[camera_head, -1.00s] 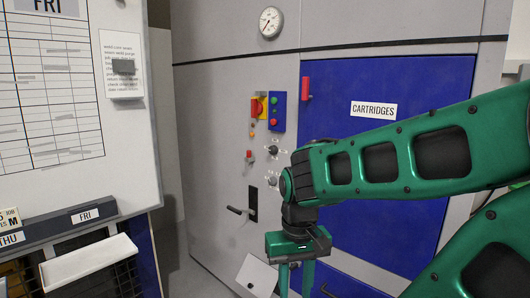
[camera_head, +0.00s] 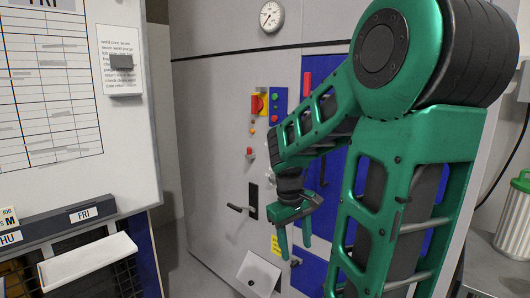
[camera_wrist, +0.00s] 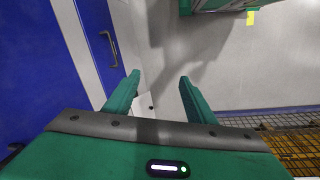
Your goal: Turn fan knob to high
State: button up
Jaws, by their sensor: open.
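The grey cabinet (camera_head: 215,120) carries the controls in the head view. The round knobs on its face are now hidden behind my arm, so I cannot see the fan knob or its setting. My gripper (camera_head: 295,246) is in front of the cabinet, below the control area and to the right of a black lever handle (camera_head: 240,209). It points downward with its fingers apart and nothing between them. In the wrist view my gripper (camera_wrist: 160,78) is also open and empty.
A blue door (camera_wrist: 35,65) with a handle (camera_wrist: 110,48) is at left in the wrist view. A whiteboard (camera_head: 60,190) stands at left, a metal bin (camera_head: 515,225) at right.

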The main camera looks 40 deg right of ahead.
jog(key=w+d+r+n+g+h, duration=0.1)
jog(key=w+d+r+n+h, duration=0.2)
jog(key=w+d+n+h, duration=1.1)
jog(key=w+r+n+t+h, duration=0.15)
jog(key=w+r, duration=0.25)
jog(key=w, duration=0.4)
jog(key=w+d+r+n, duration=0.1)
jog(key=w+r+n, duration=0.1)
jog(key=w+r, duration=0.35)
jog(key=w+r+n+t+h, duration=0.1)
jog(key=w+r, duration=0.2)
jog(key=w, duration=0.6)
jog(key=d, duration=1)
jog(key=shift+w+d+f, duration=0.2)
jog(key=shift+w+d, duration=0.15)
jog(key=shift+w, duration=0.1)
jog(key=shift+t, duration=0.25)
